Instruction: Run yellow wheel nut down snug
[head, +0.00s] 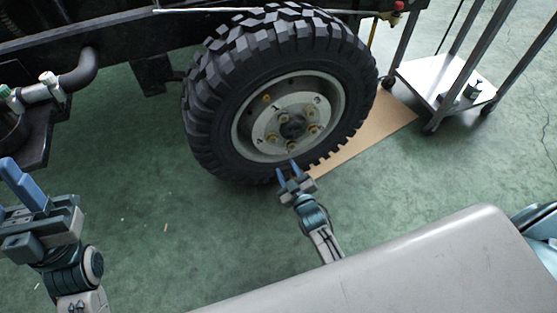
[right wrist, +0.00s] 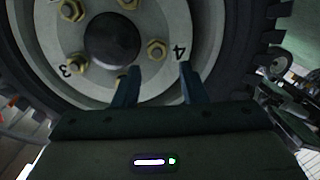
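The wheel (head: 285,165) has a black knobby tyre and a pale grey rim with a dark hub (head: 292,126). Several brassy nuts ring the hub, one at its lower left (head: 272,138). A more orange-yellow spot (head: 266,97) shows at its upper left; I cannot tell whether it is the yellow nut. My right gripper (head: 287,167) is open and appears empty at the wheel's lower edge. In the right wrist view its fingers (right wrist: 160,68) stand apart below a brassy nut (right wrist: 157,50) near the mark 4. My left gripper (head: 10,168) is at the far left, away from the wheel; its opening is unclear.
A dark chassis beam (head: 130,35) runs behind the wheel. A tan board (head: 385,124) lies on the floor at its right. A metal cart (head: 440,75) stands at the upper right. A grey surface (head: 400,262) fills the lower right. Green floor (head: 190,225) is clear left of my right arm.

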